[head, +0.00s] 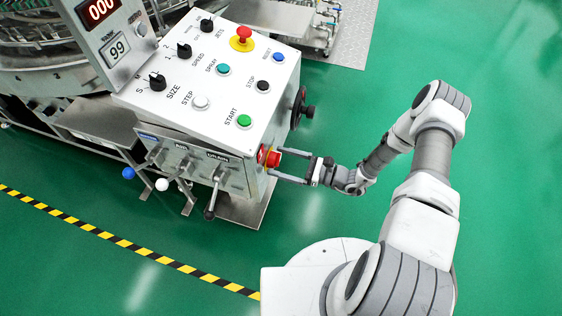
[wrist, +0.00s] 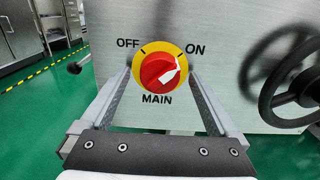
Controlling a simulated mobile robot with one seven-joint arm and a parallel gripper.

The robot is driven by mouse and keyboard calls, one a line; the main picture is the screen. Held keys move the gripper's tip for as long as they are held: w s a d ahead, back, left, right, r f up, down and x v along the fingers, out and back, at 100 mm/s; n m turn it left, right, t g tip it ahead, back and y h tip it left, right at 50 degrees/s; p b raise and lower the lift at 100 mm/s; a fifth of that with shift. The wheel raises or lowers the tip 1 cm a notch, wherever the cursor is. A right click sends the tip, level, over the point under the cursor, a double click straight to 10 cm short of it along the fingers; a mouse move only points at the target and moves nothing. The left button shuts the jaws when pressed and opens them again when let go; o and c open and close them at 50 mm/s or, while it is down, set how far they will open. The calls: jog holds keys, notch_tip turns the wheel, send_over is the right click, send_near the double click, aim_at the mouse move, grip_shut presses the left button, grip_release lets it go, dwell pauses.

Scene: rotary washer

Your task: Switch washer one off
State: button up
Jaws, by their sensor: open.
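The red main switch knob (wrist: 160,71) sits on a yellow round plate marked OFF at upper left and ON at upper right. Its white pointer tilts up and right, towards ON. In the head view the knob (head: 270,157) sticks out from the right side of the washer's control box (head: 225,85). My gripper (wrist: 160,84) is open, with one finger to the left and one to the right of the knob. In the head view my gripper (head: 279,167) reaches the knob from the right. Whether the fingers touch it I cannot tell.
A black handwheel (wrist: 292,82) is right of the knob. The box top carries a red emergency button (head: 243,34), a green START button (head: 244,121) and several knobs. Levers (head: 214,190) hang on the front. Green floor (head: 330,250) around my arm is clear.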

jog(key=shift+a, duration=0.15)
jog(key=c, duration=1.4)
jog(key=shift+o, duration=0.2)
jog(key=shift+n, duration=0.4)
jog(key=n+p, duration=0.1)
jog(key=n, duration=1.6)
jog(key=shift+p, duration=0.35)
